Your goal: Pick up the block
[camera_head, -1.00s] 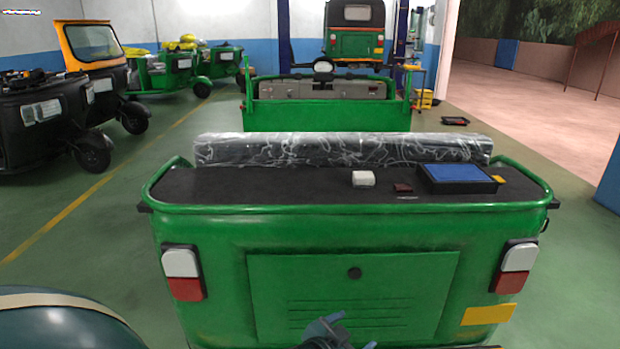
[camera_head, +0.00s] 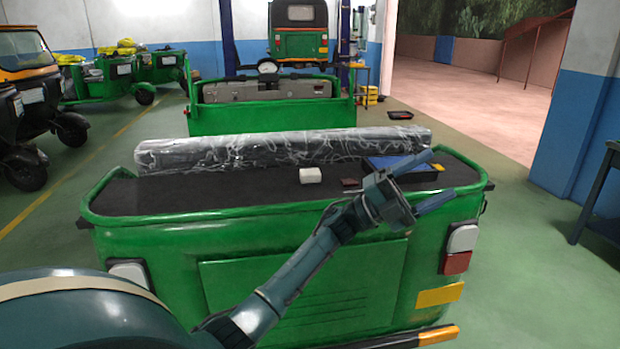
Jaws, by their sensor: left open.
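A small white block (camera_head: 310,175) lies on the black rear deck (camera_head: 215,194) of the green rickshaw. A smaller dark red block (camera_head: 350,183) lies just to its right; I cannot tell which one the task means. My left gripper (camera_head: 427,181) is open, with its two fingers spread and pointing right. It shows right of both blocks, in front of the blue-topped black tray (camera_head: 393,162), and partly hides that tray. I see nothing between the fingers. My right gripper is not in view.
A plastic-wrapped roll (camera_head: 285,148) lies along the back of the deck. A raised green rail (camera_head: 200,215) edges the deck's front. A dark table (camera_head: 600,210) stands at the right edge.

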